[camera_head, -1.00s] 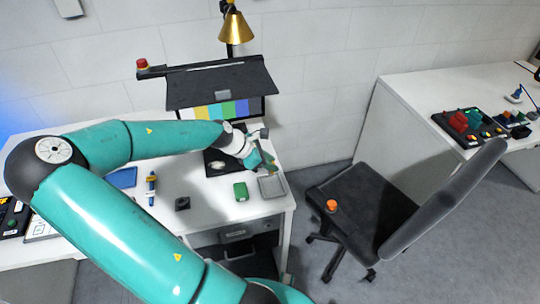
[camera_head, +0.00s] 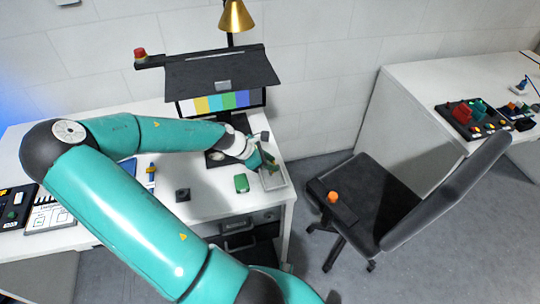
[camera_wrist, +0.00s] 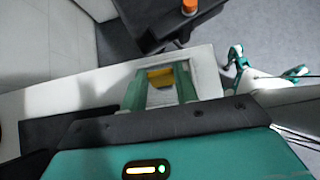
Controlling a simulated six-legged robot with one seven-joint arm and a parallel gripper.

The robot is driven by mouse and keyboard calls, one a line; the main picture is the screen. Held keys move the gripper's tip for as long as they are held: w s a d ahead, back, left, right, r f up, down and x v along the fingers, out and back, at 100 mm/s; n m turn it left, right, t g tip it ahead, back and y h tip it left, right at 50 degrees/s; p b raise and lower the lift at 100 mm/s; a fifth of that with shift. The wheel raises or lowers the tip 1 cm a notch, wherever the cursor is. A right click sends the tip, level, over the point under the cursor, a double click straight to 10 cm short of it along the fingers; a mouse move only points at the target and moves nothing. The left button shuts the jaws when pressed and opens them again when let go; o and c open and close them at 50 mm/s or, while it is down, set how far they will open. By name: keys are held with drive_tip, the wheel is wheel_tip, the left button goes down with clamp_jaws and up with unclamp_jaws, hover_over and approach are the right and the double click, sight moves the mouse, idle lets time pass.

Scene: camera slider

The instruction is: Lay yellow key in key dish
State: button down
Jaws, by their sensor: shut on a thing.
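My gripper (camera_head: 268,163) is over the back part of the grey key dish (camera_head: 275,181), near the right end of the white desk. In the wrist view its two green fingers (camera_wrist: 160,82) are shut on the yellow key (camera_wrist: 160,76), which lies across the gap between them. A grey surface, likely the dish floor, shows behind the key. I cannot tell whether the key touches the dish. The fingers hide part of the dish.
A green box (camera_head: 241,183) sits left of the dish, and a small black block (camera_head: 183,195) farther left. A monitor (camera_head: 222,104) stands behind my gripper. A black chair (camera_head: 370,205) is right of the desk.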

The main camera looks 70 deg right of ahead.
drive_tip(key=shift+f, duration=0.55)
drive_tip(key=c, duration=0.5)
unclamp_jaws()
drive_tip(key=shift+r, duration=0.1)
wheel_tip(320, 180, up, 8)
idle(0.6)
idle(0.4)
